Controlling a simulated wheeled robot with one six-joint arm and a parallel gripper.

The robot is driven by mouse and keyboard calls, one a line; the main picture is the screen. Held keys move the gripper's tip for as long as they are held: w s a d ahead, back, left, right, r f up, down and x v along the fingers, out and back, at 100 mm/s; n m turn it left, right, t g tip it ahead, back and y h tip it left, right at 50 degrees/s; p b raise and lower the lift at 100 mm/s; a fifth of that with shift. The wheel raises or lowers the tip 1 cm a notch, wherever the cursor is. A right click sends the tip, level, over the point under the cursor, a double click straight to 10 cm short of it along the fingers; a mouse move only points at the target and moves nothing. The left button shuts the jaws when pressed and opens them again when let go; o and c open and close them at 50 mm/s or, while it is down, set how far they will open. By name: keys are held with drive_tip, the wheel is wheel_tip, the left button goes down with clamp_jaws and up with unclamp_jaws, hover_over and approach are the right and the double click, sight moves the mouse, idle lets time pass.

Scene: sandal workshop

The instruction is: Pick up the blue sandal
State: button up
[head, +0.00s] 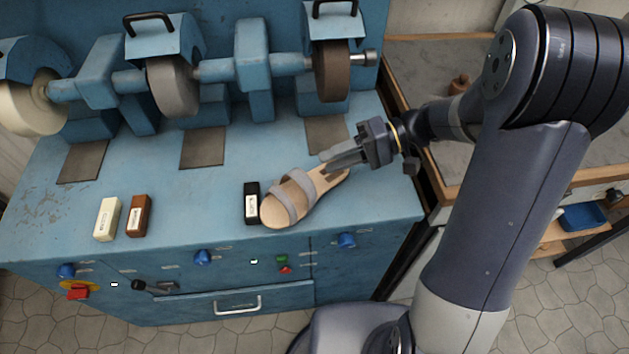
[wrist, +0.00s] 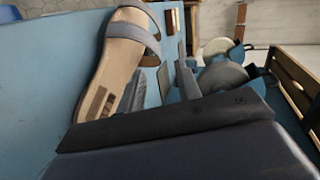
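The blue sandal (head: 302,197) has a tan sole and grey-blue straps. It lies on the blue machine's bench near the front right, toe toward the front edge and heel toward my gripper. My gripper (head: 326,163) comes in from the right, its fingers by the sandal's heel end.
A black block (head: 251,203) stands close left of the sandal. A brown block (head: 138,216) and a cream block (head: 107,219) stand further left. Grinding wheels (head: 172,86) line the back. A wooden-edged tray table (head: 430,165) is at the right. The bench middle is clear.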

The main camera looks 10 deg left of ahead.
sight(295, 175)
drive_tip(key=p+x, duration=0.1)
drive_tip(key=x, duration=0.8)
drive_tip(key=shift+f, duration=0.1)
drive_tip(key=shift+d, duration=0.1)
drive_tip(key=shift+c, duration=0.2)
clamp_jaws()
